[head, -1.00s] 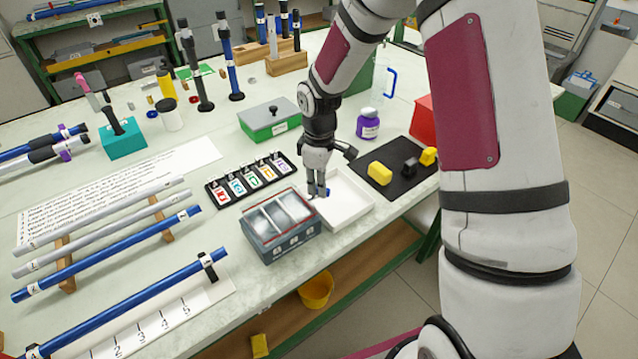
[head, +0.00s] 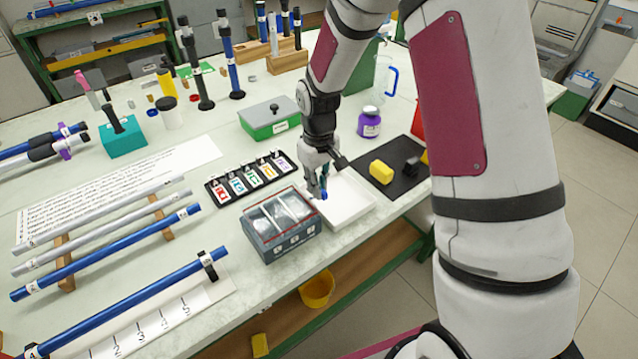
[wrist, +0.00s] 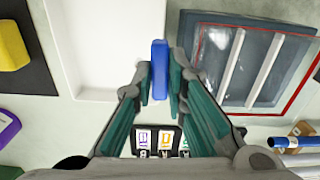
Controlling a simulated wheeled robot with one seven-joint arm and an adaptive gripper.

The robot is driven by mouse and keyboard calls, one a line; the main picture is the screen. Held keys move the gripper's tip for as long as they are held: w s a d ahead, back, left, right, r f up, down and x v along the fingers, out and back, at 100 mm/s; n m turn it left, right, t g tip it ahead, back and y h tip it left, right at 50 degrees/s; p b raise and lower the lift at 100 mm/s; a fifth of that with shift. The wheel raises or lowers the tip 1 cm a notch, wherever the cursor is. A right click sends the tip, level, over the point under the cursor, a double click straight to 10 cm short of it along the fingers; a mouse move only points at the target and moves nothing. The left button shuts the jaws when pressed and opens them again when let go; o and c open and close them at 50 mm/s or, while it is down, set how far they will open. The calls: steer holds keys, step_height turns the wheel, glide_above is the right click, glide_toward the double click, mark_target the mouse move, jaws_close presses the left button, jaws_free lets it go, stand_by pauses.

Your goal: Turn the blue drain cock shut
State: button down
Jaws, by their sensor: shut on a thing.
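The blue drain cock handle (head: 324,195) is at the right side of the grey-blue box with compartments (head: 262,250), above the white tray's near left part. In the wrist view the blue handle (wrist: 159,72) is a straight bar standing lengthwise between my fingertips, with the box (wrist: 205,75) to its right. My gripper (head: 321,188) points down and is shut on the handle; its teal-padded fingers (wrist: 160,88) lie on both sides of it. The cock's body and its joint to the box are hidden.
The white tray (head: 350,208) lies under and right of my gripper. A black mat (head: 400,150) with a yellow block (head: 381,172) is farther right. A rack of coloured labels (head: 222,197) and a green box (head: 270,128) stand behind. The table's front edge is close.

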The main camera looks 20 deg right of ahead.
steer(key=shift+m, duration=0.4)
steer(key=c, duration=1.9)
jaws_free()
steer(key=shift+r, duration=0.1)
step_height(320, 180, up, 12)
steer(key=shift+f, duration=0.1)
